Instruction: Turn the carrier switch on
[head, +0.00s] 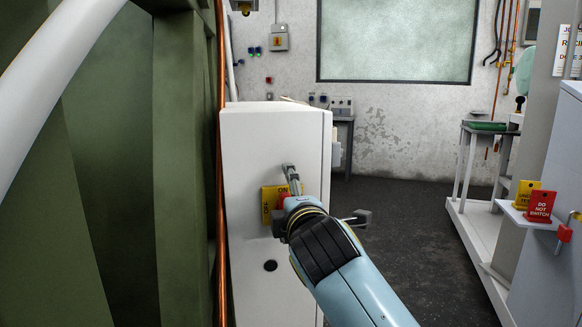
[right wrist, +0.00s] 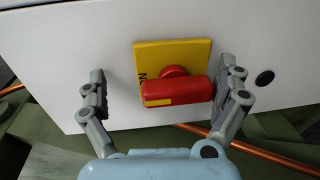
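The carrier switch has a red handle (head: 284,199) on a yellow plate (head: 267,203), on the face of a white cabinet (head: 245,160). The letters "ON" show on the plate. My right gripper (head: 324,193) is in front of it and hides part of it. The handle lies crosswise over the lower part of the yellow plate (right wrist: 198,50) in that view. My left gripper is not in view.
A green corrugated wall (head: 110,180) and a copper pipe (head: 221,150) stand close left of the cabinet. A red "do not switch" tag (head: 542,205) and a yellow tag (head: 524,192) stand on a shelf at right. The dark floor (head: 410,230) between is clear.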

